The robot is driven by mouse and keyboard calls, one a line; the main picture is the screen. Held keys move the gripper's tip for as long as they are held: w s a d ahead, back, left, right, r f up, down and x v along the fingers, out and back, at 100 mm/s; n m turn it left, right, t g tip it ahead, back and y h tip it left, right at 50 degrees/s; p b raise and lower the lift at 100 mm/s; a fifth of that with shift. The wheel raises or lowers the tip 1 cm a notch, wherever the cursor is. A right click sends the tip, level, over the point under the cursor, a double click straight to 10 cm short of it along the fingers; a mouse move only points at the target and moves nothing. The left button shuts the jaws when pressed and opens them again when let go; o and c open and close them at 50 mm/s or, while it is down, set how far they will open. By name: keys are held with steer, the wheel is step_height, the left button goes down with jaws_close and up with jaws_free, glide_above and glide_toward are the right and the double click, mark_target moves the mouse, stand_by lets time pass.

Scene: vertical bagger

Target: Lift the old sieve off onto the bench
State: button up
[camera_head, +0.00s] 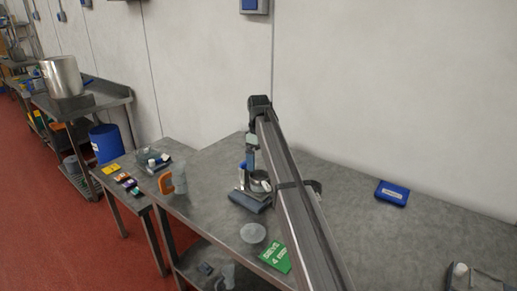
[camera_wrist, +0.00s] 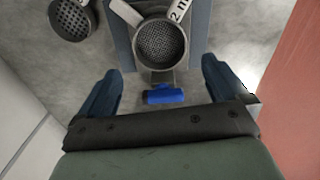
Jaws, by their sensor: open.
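In the wrist view, a round sieve with fine mesh (camera_wrist: 160,44) sits in a grey ring on a blue-grey unit (camera_wrist: 119,38), with a partly cut-off white "2 m…" label beside it. A bright blue tab (camera_wrist: 165,95) projects from its near side. My gripper (camera_wrist: 160,82) is open, with one dark blue finger on each side of the tab and visible gaps to both. A second round sieve with larger holes (camera_wrist: 72,18) lies at the upper left. In the head view, my arm partly hides the unit (camera_head: 250,201) and my gripper.
The grey bench (camera_head: 345,215) has free room to the right, with a blue box (camera_head: 392,193) there. A green sieve card (camera_head: 275,256) and a pale round disc (camera_head: 253,233) lie near the front edge. An orange-handled jug (camera_head: 179,178) stands at the left.

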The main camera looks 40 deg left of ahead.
mark_target(258, 179)
steer(key=shift+f, duration=3.95)
steer(key=c, duration=1)
steer(key=shift+o, duration=0.2)
steer(key=shift+r, duration=1.05)
steer(key=shift+r, duration=1.7)
